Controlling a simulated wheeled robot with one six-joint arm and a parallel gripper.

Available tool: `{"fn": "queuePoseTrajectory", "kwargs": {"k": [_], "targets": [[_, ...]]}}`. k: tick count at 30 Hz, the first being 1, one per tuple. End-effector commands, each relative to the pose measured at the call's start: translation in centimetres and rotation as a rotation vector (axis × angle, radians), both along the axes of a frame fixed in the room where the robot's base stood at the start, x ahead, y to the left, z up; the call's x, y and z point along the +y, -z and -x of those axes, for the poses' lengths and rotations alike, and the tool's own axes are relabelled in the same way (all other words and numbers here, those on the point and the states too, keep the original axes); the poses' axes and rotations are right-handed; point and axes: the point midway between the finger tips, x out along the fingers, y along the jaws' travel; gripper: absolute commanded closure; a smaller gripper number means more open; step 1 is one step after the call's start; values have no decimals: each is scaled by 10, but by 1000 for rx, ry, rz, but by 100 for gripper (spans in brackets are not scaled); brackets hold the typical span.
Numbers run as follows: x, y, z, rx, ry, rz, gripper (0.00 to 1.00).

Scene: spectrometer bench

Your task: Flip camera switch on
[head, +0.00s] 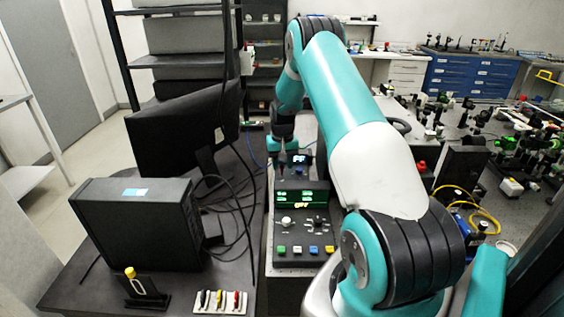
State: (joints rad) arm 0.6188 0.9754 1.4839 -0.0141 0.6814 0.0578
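My gripper (282,168) is small in the head view and points down behind the control box, beside a small lit display (299,158). Its fingers are too small and dark to tell whether they are open or shut. I see no switch that I can tell is the camera switch. A small stand with a yellow top (130,271) and a plate with coloured levers (220,300) are at the near left.
A black computer case (135,225) and a monitor (180,130) stand on the left, with loose black cables (235,205) between them and the control box. An optics bench (470,130) crowded with mounts is on the right. My arm covers the middle right.

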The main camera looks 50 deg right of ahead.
Motion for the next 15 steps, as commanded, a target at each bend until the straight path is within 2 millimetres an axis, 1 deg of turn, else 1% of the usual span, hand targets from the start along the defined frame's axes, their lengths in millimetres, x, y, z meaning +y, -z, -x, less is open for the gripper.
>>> {"fn": "queuePoseTrajectory", "kwargs": {"k": [4,11,14,15], "targets": [[0,6,0,0,0,0,61],[0,7,0,0,0,0,61],[0,7,0,0,0,0,82],[0,7,0,0,0,0,91]]}}
